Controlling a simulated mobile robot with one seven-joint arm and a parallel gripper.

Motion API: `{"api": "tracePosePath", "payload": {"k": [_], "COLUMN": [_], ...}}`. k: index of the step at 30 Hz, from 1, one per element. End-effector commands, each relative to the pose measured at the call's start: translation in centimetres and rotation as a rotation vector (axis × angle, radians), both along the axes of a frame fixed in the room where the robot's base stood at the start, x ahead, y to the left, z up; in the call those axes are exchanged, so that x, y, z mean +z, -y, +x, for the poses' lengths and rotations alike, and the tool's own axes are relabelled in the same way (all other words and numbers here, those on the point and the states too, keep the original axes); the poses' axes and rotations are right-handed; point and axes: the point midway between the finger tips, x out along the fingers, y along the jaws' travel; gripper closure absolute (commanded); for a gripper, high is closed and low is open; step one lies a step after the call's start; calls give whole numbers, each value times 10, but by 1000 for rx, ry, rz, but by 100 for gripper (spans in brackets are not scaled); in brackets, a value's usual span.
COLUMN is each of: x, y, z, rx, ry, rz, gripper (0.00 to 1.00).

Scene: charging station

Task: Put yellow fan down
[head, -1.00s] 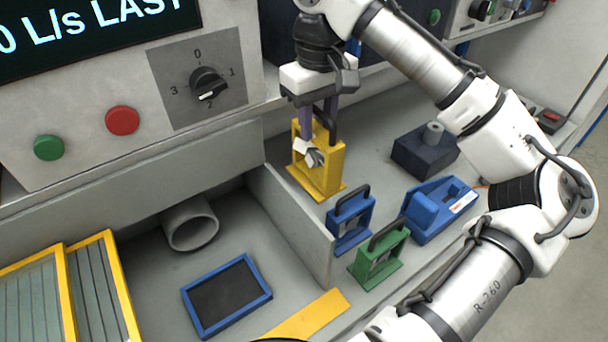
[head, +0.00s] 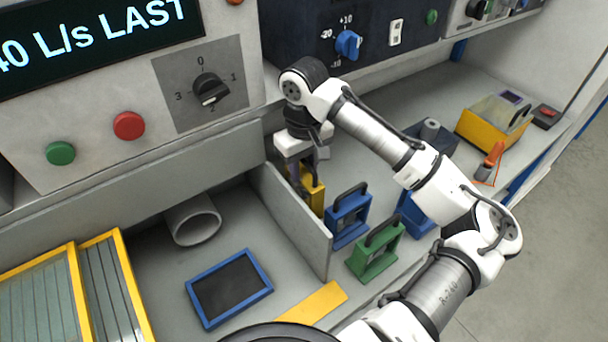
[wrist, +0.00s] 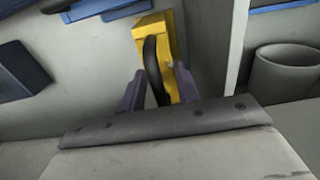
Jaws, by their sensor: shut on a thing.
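The yellow fan (head: 315,196) is at the left end of the bench, just right of the grey partition and behind the blue fan. It looks upright. I cannot tell whether its base touches the bench. My gripper (head: 302,176) points down over it and hides much of its upper part. In the wrist view the yellow fan (wrist: 158,35) has its black handle (wrist: 152,70) between the two purple fingers of my gripper (wrist: 159,88), which is shut on the handle.
The blue fan (head: 347,217) stands close in front, with the green fan (head: 376,252) beyond it. The grey partition (head: 292,222) is close on the left. A blue-framed filter (head: 229,289) and a pipe (head: 193,220) lie in the bay left of it.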

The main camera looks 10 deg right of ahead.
Motion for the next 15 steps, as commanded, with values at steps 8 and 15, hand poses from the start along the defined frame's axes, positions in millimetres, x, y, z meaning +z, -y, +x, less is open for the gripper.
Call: {"api": "tracePosePath", "payload": {"k": [8,15], "x": [-35,-37], "y": [0,0], "z": [-1,0], "rx": [1,1], "ry": [-1,0], "rz": [1,0], "gripper": [100,100]}}
